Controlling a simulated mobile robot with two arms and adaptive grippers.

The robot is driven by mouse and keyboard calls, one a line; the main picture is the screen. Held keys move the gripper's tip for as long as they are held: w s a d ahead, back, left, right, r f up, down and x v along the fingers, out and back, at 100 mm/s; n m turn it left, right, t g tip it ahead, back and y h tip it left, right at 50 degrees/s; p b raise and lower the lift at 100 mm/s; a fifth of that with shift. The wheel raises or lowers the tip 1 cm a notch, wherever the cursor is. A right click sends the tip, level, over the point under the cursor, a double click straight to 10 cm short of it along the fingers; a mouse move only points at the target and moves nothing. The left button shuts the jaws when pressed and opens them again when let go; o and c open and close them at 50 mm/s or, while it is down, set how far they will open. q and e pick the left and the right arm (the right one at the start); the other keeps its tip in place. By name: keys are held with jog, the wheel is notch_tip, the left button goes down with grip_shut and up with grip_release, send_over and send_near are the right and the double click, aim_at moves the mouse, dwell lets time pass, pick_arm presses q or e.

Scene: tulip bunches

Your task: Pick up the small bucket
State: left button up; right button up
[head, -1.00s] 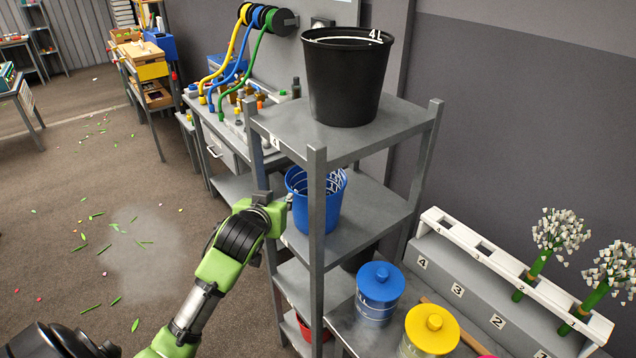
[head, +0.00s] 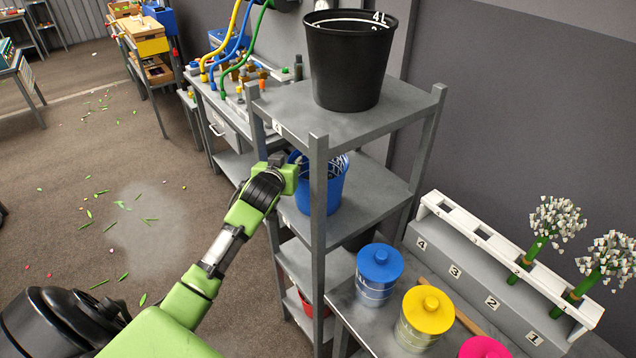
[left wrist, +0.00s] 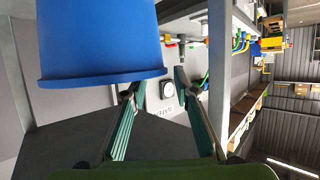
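A blue bucket (head: 326,192) stands upright on the middle shelf of the grey rack, smaller than the black bucket (head: 347,65) marked 4L on the top shelf. A rack post hides part of the blue bucket. My left gripper (head: 292,166) is at the blue bucket's left side, near its rim, with its fingers mostly hidden in the head view. In the left wrist view, my left gripper (left wrist: 160,86) has its fingers spread, with nothing clearly held between them. The blue bucket (left wrist: 100,40) fills the upper left there, close to the left fingertip; contact cannot be told. My right gripper is not in view.
The grey rack (head: 412,98) has upright corner posts close to my left arm. A red bucket (head: 307,305) sits low in it, partly hidden. Blue (head: 379,265) and yellow (head: 428,310) lidded jars stand at the right, before a white flower holder (head: 480,240). The floor at left is open.

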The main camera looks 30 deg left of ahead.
aim_at(292, 159)
pick_arm(q)
jog(key=shift+p+x, duration=0.55)
jog(key=shift+x, duration=1.45)
jog(key=shift+s+f, duration=0.1)
grip_shut()
jog(key=shift+r, duration=0.2)
